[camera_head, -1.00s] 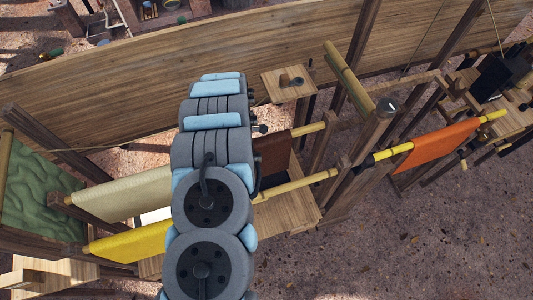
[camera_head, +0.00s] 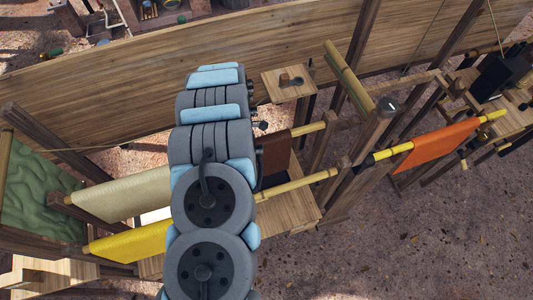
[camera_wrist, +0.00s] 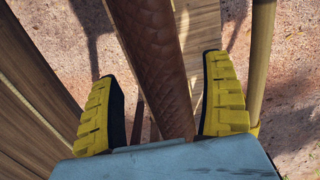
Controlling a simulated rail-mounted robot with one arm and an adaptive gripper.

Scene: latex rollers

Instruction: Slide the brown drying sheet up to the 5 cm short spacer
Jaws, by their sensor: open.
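The brown drying sheet (camera_head: 275,153) hangs on a bamboo pole (camera_head: 308,129), just right of my arm in the head view. Its left part is hidden behind my arm. In the wrist view the brown sheet (camera_wrist: 158,60) runs as a long textured strip between the yellow-padded fingers of my gripper (camera_wrist: 162,70). The fingers are open, one on each side of the sheet, with gaps visible on both sides. In the head view my gripper is mostly hidden by my arm. I cannot pick out the 5 cm short spacer in either view.
A cream sheet (camera_head: 122,194) and a yellow sheet (camera_head: 130,243) hang left of my arm. An orange sheet (camera_head: 437,144) hangs at the right. Wooden posts (camera_head: 318,143) stand close to the brown sheet's right. A small wooden shelf (camera_head: 288,84) sits behind it.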

